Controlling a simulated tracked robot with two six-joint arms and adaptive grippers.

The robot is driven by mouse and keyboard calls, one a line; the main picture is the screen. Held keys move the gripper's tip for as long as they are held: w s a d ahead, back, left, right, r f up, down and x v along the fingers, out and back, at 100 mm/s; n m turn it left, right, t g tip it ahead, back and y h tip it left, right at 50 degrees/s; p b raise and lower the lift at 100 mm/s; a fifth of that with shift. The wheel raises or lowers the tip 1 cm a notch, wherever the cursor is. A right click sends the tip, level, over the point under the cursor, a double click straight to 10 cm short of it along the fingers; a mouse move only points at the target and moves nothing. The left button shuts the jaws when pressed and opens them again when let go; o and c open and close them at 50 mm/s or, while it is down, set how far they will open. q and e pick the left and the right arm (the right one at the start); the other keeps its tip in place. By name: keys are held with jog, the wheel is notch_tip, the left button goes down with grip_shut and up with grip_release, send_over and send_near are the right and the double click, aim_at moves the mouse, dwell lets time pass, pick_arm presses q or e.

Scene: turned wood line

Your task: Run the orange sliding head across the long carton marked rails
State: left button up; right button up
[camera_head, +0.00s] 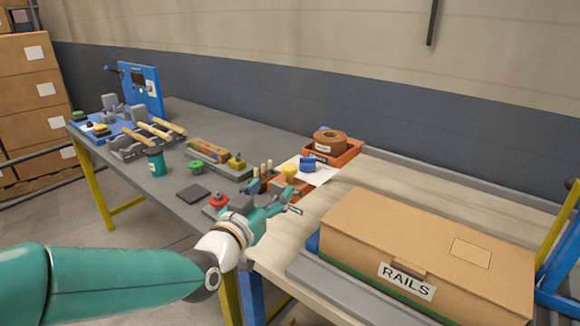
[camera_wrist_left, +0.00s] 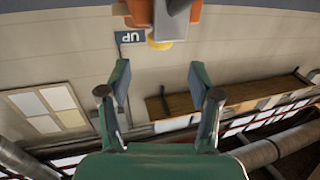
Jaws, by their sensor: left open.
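The long carton marked RAILS (camera_head: 420,245) lies closed on the right of the table in the head view, its label on the near side. My left gripper (camera_head: 288,201) is open and empty, left of the carton and apart from it, fingers pointing right. The left wrist view shows the open fingers (camera_wrist_left: 160,95) with nothing between them. An orange block (camera_wrist_left: 142,12) with a grey part and a yellow knob is cut off at the top there; it looks like the sliding head. I cannot see the orange head in the head view. My right gripper is not in view.
A blue post with a yellow bar (camera_head: 562,232) stands at the right edge beyond the carton. A red knob (camera_head: 218,201), a yellow knob (camera_head: 289,172) and an orange tray (camera_head: 345,155) lie around my left gripper. Pale table surface (camera_head: 375,180) behind the carton is clear.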

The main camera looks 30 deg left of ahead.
aim_at(286, 173)
pick_arm(q)
jog(key=w, duration=0.3)
jog(key=w+a+p, duration=0.1)
jog(key=w, duration=0.2)
jog(key=w+p, duration=0.1)
jog(key=w, duration=0.2)
jog(key=shift+w+a, duration=0.35)
jog(key=shift+a, duration=0.05)
grip_shut()
